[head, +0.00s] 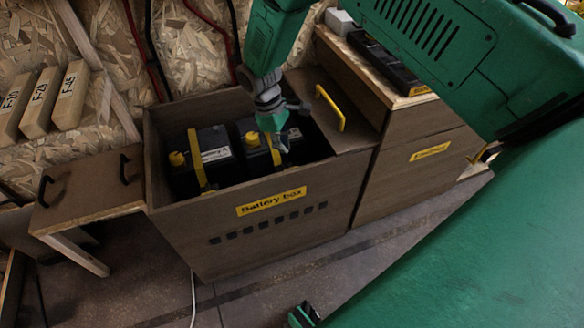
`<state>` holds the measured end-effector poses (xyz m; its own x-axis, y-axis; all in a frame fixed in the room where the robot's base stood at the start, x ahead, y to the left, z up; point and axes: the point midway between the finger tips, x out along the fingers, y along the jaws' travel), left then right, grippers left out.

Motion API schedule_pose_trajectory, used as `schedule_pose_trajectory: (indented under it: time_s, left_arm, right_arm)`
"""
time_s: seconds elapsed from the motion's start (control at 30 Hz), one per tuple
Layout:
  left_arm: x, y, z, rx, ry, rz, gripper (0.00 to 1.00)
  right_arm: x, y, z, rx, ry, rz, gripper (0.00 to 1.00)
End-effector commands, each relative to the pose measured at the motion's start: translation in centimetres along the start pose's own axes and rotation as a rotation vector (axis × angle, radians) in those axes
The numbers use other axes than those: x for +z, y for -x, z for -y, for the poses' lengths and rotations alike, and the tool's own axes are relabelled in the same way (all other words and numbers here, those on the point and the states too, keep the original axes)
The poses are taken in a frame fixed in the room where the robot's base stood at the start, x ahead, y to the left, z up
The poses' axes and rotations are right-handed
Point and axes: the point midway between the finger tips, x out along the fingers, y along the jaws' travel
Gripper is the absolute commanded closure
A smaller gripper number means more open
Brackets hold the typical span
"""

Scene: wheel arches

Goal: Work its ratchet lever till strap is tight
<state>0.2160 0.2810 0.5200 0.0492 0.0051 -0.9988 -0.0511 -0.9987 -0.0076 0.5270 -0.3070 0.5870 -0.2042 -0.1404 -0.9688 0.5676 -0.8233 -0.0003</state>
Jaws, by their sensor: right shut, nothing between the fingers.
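The open wooden battery box (290,203) stands in the middle of the head view. Inside it are a left battery (214,147) and a right battery (243,127), both black. A yellow strap (197,162) runs over the left battery. Another yellow strap (275,153) shows at the right battery, partly behind my right gripper. My right gripper (281,145) points down into the box by the right battery, shut with nothing in it. I cannot tell whether it touches the strap. The ratchet lever is too small or hidden to make out.
The right lid (352,137) with a yellow handle lies beside the opening. A wooden flap (85,190) with black handles is at left. A cabinet (400,160) stands right of the box, and labelled wooden blocks (41,101) stand at upper left. The box's front wall rises before the batteries.

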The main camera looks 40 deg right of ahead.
Motion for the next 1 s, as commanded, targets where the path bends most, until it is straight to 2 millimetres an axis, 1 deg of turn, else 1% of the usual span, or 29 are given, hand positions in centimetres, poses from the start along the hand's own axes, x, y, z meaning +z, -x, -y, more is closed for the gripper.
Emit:
schedule_pose_trajectory:
  time_s: [0.17, 0.4, 0.5, 0.67, 1.0]
  left_arm:
    - [0.1, -1.5, 0.0, 0.0, 0.0, 0.0, 0.68]
    - [0.2, -4.0, 0.0, 0.0, 0.0, 0.0, 0.68]
    - [0.2, -4.7, 0.0, 0.0, 0.0, 0.0, 0.68]
    - [0.3, -5.2, 0.0, 0.0, 0.0, 0.0, 0.68]
    - [0.3, -5.1, 0.0, 0.0, 0.0, 0.0, 0.68]
  right_arm:
    - [0.0, -1.9, 0.0, -0.001, 0.0, 0.002, 1.0]
    - [-0.1, -5.1, 0.0, -0.001, -0.001, 0.001, 1.0]
    - [-0.1, -6.1, 0.0, -0.001, -0.001, 0.001, 1.0]
    - [0.0, -6.7, 0.0, 0.0, 0.0, -0.001, 1.0]
    - [0.0, -6.7, 0.0, 0.0, 0.0, 0.0, 1.0]
